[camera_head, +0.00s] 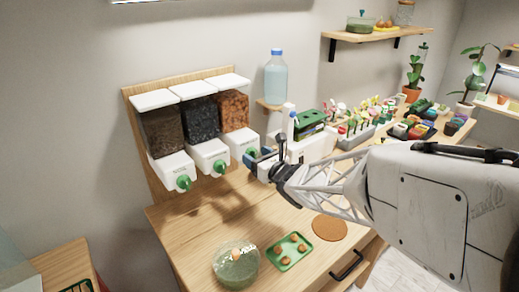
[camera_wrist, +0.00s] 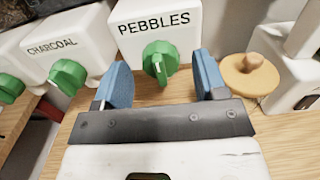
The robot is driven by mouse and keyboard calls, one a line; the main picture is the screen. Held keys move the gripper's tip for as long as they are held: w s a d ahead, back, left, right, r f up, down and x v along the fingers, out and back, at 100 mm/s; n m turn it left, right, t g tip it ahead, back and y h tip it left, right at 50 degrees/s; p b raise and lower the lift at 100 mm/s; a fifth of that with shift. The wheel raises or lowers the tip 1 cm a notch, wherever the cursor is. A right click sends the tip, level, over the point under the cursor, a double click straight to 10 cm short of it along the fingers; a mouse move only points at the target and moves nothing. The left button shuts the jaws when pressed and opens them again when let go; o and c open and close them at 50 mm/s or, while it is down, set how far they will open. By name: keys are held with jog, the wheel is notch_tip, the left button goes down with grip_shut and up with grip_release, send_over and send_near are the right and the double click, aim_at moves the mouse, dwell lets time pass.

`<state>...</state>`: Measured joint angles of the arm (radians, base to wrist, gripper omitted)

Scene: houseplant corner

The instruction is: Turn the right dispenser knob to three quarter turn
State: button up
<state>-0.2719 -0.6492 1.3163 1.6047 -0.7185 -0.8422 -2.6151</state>
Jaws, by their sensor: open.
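The right dispenser (camera_head: 236,113) holds orange-brown pebbles and hangs on the wooden board beside two others. Its white base, labelled PEBBLES, shows in the wrist view (camera_wrist: 150,30). Its green knob (camera_wrist: 160,61) is on the front of that base, with its grip ridge tilted slightly from upright. In the head view the knob (camera_head: 251,153) is partly beside my gripper. My gripper (camera_wrist: 163,80) is open, its two blue fingers on either side of the knob with gaps visible. Nothing is held. Whether the fingertips reach the knob's depth is hard to tell.
The CHARCOAL dispenser's green knob (camera_wrist: 67,76) is to the left, and a further green knob (camera_head: 183,183) beyond it. A round tan item with a stub (camera_wrist: 250,76) is close to the right finger. A green tray (camera_head: 290,252) and glass bowl (camera_head: 236,265) stand on the table below.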

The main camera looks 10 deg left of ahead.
jog(key=shift+w+a, duration=0.4)
jog(key=shift+a, duration=0.05)
jog(key=c, duration=0.9)
